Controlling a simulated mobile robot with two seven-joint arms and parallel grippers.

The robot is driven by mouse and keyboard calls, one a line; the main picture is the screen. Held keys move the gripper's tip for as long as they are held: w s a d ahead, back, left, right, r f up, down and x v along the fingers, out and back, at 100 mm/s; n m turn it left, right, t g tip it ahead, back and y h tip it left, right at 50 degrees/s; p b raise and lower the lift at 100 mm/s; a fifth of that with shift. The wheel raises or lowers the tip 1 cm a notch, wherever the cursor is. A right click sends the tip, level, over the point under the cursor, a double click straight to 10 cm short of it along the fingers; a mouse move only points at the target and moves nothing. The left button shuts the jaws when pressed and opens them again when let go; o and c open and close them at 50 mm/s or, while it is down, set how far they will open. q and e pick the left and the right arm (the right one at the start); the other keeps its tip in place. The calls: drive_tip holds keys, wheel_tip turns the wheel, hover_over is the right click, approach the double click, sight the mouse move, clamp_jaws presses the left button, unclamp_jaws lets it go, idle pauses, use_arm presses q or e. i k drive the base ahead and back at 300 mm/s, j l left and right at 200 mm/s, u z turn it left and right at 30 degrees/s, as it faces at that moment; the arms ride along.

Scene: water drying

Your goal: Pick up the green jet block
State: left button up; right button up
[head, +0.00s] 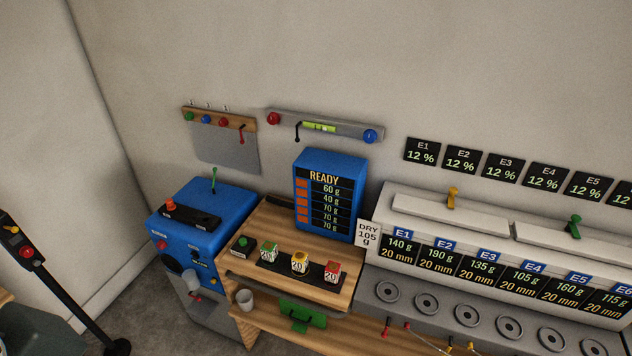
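Several green things show in the head view, and I cannot tell for certain which is the jet block. A green block (302,315) with a raised part on top lies on the lower wooden shelf, below the bench top. A small green-topped cube (268,252) marked with a number stands on a black tray, left of a yellow-topped cube (299,263) and a red-topped cube (332,272). A green clip-like piece (574,227) stands on the white machine at right. Neither of my grippers is in view.
A blue machine (198,221) stands left of the wooden bench (240,285). A blue READY board (330,195) stands behind the cubes. A white cup (245,300) is left of the green block. A black post (60,296) with buttons stands at far left. Grey floor shows between.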

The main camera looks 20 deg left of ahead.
sight(269, 250)
drive_tip(key=u, duration=0.9)
